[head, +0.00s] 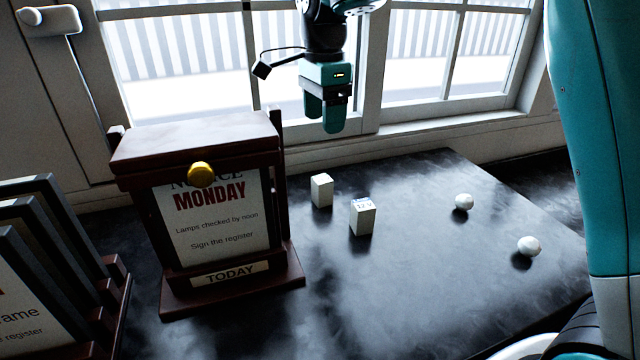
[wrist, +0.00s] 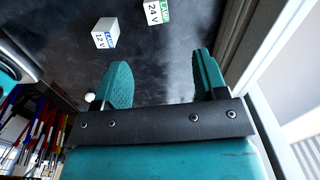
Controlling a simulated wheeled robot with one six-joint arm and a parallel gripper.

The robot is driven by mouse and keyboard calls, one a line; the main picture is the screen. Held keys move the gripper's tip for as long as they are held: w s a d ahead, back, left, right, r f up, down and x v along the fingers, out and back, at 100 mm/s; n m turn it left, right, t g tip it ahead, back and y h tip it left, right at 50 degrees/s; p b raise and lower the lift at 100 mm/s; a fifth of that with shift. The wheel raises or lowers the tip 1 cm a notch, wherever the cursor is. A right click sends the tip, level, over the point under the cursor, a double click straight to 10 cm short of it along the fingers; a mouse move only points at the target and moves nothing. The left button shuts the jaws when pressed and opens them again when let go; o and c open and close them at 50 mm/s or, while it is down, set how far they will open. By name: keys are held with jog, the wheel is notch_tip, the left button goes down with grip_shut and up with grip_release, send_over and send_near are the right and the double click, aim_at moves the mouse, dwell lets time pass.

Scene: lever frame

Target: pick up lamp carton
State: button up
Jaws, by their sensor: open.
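Two small white cartons stand on the dark counter. The nearer one (head: 362,218) is marked 12 V, and it shows with a blue label in the wrist view (wrist: 104,34). The farther carton (head: 321,191) shows no readable mark in the head view. In the wrist view a carton marked 24 V with a green label (wrist: 156,12) is cut by the top edge. My gripper (head: 323,113) is open and empty, above and behind the cartons near the window. In the wrist view its fingers (wrist: 161,75) are apart with bare counter between them.
A dark wooden notice stand (head: 215,225) with a brass knob stands left of the cartons. Dark frames in a rack (head: 60,260) are at far left. Two white balls (head: 464,202) (head: 529,246) lie at right.

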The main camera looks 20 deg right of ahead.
aim_at(322, 178)
jog(key=f+p, duration=0.1)
jog(key=f, duration=0.4)
jog(key=f+p, duration=0.1)
jog(key=f, duration=0.4)
jog(key=shift+a, duration=0.2)
jog(key=shift+s+f+p, duration=0.15)
jog(key=shift+f+p, duration=0.4)
jog(key=shift+f, duration=0.9)
jog(key=shift+s+f+p, duration=0.15)
jog(key=shift+f+p, duration=0.35)
jog(key=shift+f, duration=0.9)
jog(key=c, duration=1)
